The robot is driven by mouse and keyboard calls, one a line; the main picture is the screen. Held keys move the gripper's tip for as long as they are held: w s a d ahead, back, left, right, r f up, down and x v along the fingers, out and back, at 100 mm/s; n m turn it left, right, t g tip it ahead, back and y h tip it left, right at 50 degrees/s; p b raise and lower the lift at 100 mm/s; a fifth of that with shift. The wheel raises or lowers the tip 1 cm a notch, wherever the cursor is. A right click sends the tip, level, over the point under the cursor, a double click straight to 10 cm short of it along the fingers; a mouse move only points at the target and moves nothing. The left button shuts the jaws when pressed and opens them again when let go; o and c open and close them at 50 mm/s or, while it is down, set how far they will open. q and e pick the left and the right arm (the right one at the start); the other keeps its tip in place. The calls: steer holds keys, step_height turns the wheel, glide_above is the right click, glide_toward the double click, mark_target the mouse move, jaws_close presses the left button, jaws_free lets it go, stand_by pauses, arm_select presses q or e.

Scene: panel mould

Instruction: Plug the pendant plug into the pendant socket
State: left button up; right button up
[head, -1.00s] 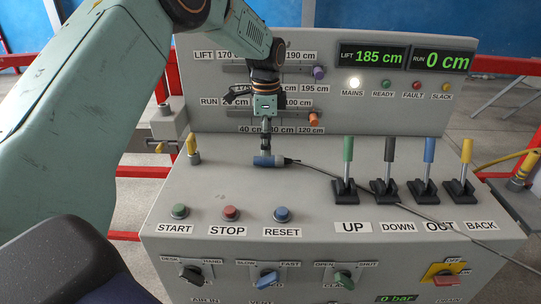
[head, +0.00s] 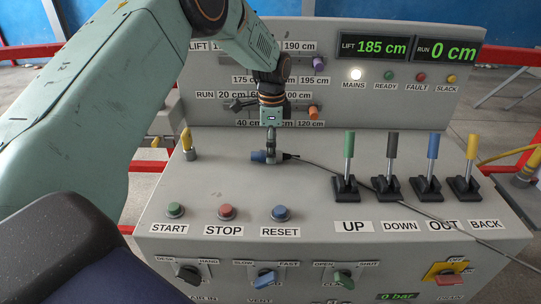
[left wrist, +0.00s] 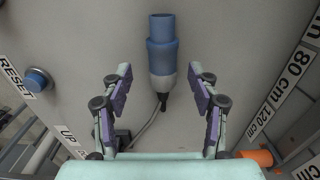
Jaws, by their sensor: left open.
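The pendant plug (head: 268,157), blue at one end and grey at the other, lies on the console's sloping top with a dark cable running off to the right. In the left wrist view the plug (left wrist: 162,45) lies ahead between the lines of the two fingers, its cable end nearest me. My left gripper (head: 271,150) points down at the plug in the head view. In the left wrist view my left gripper (left wrist: 160,80) is open, with its purple-padded fingers either side of the plug's cable end and apart from it. I cannot make out the pendant socket for certain. My right gripper is not in view.
A yellow-topped fitting (head: 187,145) stands on the console's left. The START (head: 175,210), STOP (head: 227,212) and RESET (head: 281,213) buttons are in front. Several upright levers (head: 391,160) stand to the right, with the cable passing among them. The upright scale panel (head: 350,120) rises behind.

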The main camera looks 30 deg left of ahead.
arm_select(q)
steer(key=shift+a+f, duration=0.25)
steer(key=shift+f, duration=0.65)
steer(key=shift+w+d+f, duration=0.1)
steer(key=shift+w+f, duration=0.1)
steer(key=shift+d, duration=0.1)
steer(key=shift+s+r, duration=0.1)
steer(key=shift+r, duration=0.05)
steer(key=c, duration=0.3)
steer(key=shift+s, duration=0.1)
steer(key=c, duration=0.9)
jaws_close()
